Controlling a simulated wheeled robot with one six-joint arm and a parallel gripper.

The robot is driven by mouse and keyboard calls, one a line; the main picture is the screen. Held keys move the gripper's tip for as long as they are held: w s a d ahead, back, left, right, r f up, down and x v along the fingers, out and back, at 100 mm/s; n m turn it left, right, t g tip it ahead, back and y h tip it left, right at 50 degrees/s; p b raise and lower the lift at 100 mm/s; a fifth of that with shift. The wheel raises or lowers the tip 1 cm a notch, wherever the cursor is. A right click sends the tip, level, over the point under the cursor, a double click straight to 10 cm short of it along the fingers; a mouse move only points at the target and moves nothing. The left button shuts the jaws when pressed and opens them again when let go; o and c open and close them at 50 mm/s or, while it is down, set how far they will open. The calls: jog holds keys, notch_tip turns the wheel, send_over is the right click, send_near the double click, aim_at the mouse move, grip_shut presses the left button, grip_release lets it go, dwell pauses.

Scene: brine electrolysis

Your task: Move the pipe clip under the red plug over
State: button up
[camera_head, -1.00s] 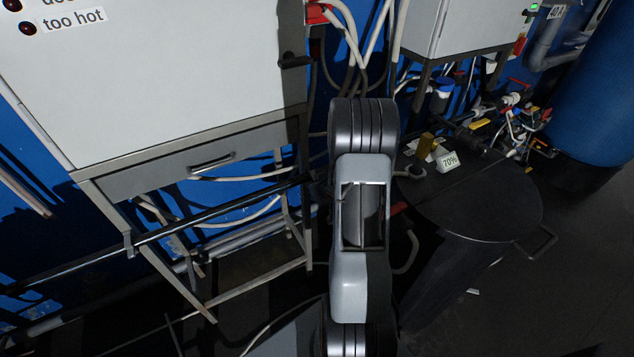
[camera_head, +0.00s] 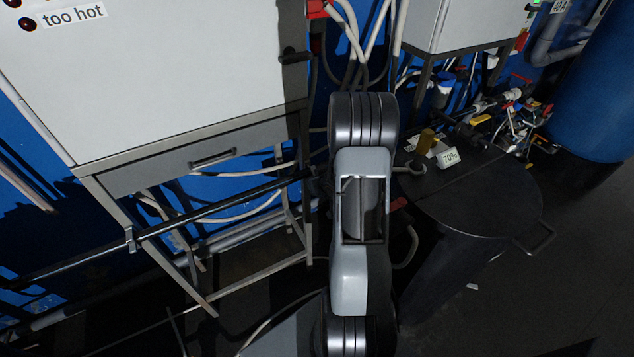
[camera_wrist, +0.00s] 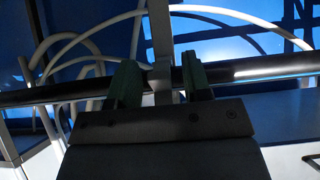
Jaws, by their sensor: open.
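A dark pipe (camera_head: 220,207) runs slantwise in front of the metal frame under the white cabinet; it also crosses the wrist view (camera_wrist: 260,69). In the wrist view a light grey piece (camera_wrist: 160,74), seemingly a pipe clip, sits at the pipe between the fingers of my gripper (camera_wrist: 158,78). The green fingers are apart, one on each side of it; I cannot tell whether they touch it. Another grey clip (camera_head: 131,239) is on the pipe at the left. A red plug (camera_head: 316,10) is at the top of the head view. My arm hides the gripper in the head view.
The white cabinet (camera_head: 170,80) on its metal frame (camera_head: 255,268) fills the left. Pale hoses (camera_head: 245,171) hang behind the pipe. A black round-topped table (camera_head: 485,210) with a 70% label (camera_head: 449,157) stands right of my arm. A blue tank (camera_head: 595,110) is far right.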

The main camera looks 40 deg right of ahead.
jog(key=p+v, duration=0.2)
jog(key=v, duration=1.1)
jog(key=shift+s+r, duration=0.25)
jog(key=shift+r, duration=0.1)
